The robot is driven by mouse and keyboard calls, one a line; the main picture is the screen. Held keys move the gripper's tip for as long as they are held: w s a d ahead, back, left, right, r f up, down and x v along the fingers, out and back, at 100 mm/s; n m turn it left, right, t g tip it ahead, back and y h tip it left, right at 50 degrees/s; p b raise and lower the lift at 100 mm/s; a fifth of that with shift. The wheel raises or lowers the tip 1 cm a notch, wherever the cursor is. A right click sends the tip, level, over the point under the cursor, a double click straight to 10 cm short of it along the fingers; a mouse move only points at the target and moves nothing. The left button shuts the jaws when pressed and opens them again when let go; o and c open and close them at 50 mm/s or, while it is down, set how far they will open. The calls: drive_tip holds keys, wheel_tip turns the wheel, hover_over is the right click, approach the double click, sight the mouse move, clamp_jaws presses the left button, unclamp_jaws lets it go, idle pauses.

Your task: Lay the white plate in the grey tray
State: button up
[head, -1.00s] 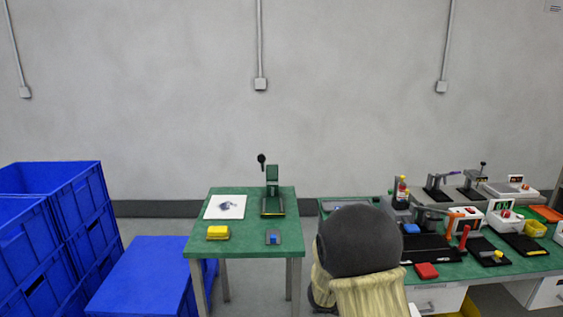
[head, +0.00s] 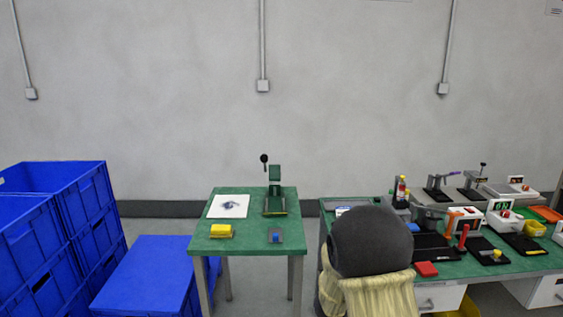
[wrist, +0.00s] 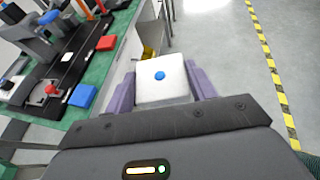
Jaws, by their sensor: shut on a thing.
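The white plate (wrist: 158,95), square with a blue round spot on its face, is between the purple fingers of my gripper (wrist: 162,82) in the wrist view. The fingers are shut on its two sides, and it is held above the floor beside the green bench. A flat grey tray (head: 338,203) lies at the left end of the long green bench in the head view. My arm partly hides it, and a small blue-and-white patch shows there. The gripper and plate are hidden in the head view.
The long green bench (head: 455,268) carries fixtures and a red block (head: 426,269). A small green table (head: 252,247) holds a white printed sheet (head: 229,206), a yellow block (head: 221,231) and a clamp stand (head: 275,200). Blue crates (head: 40,245) stand at left.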

drive_tip(key=shift+w+f+n+t, duration=0.3)
drive_tip(key=shift+f+n+t, duration=0.1)
drive_tip(key=shift+t, duration=0.1)
drive_tip(key=w+a+f+n+t+y, duration=0.4)
drive_tip(key=a+f+n+t+y, duration=0.55)
drive_tip(key=a, duration=0.35)
drive_tip(key=s+r+m+g+h+p, duration=0.1)
drive_tip(key=s+m+g+h+p, duration=0.4)
drive_tip(key=p, duration=0.7)
drive_tip(key=s+m+h, duration=0.1)
drive_tip(key=s+h, duration=0.1)
drive_tip(key=s, duration=0.1)
drive_tip(key=shift+s+r+g, duration=0.15)
drive_tip(key=shift+r+g, duration=0.05)
drive_tip(key=shift+g, duration=0.15)
drive_tip(key=shift+a+h, duration=0.1)
drive_tip(key=shift+h, duration=0.15)
